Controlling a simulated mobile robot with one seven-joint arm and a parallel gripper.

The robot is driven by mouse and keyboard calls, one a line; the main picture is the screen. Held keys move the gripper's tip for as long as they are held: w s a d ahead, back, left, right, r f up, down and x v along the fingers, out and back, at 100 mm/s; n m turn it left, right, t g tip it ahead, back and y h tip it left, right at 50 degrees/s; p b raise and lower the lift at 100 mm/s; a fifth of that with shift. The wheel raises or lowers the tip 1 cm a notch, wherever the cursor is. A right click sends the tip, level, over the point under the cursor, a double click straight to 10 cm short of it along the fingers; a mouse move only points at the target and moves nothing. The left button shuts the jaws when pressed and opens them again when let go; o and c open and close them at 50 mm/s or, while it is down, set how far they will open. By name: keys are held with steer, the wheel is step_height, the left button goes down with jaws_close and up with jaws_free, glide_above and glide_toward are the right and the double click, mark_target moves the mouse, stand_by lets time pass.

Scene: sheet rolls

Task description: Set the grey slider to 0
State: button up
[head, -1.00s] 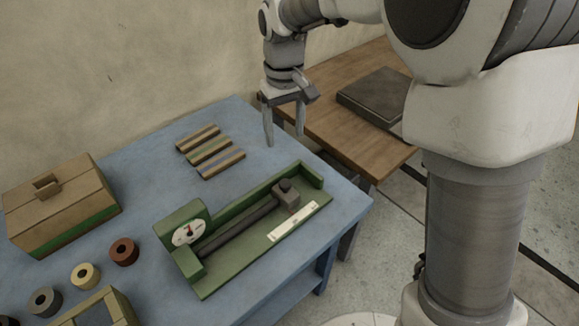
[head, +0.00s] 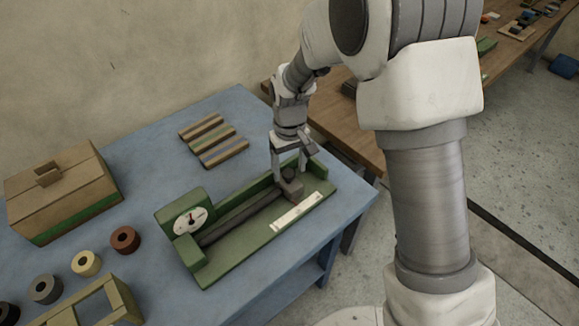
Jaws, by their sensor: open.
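The grey slider (head: 291,189) sits on a dark rail (head: 241,218) near the right end of a green device (head: 228,265) on the blue table. A white scale strip (head: 297,211) lies along the device's front right, its markings too small to read.
A wooden box with a green band (head: 75,211) stands at the left of the blue table (head: 130,165). Striped bars (head: 213,140) lie behind the device. Several rolls, including a brown one (head: 125,240), sit in front of the box near a wooden frame (head: 122,297).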

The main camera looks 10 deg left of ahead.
steer(key=c, duration=0.9)
jaws_close()
steer(key=shift+w+d, duration=0.1)
stand_by(0.4)
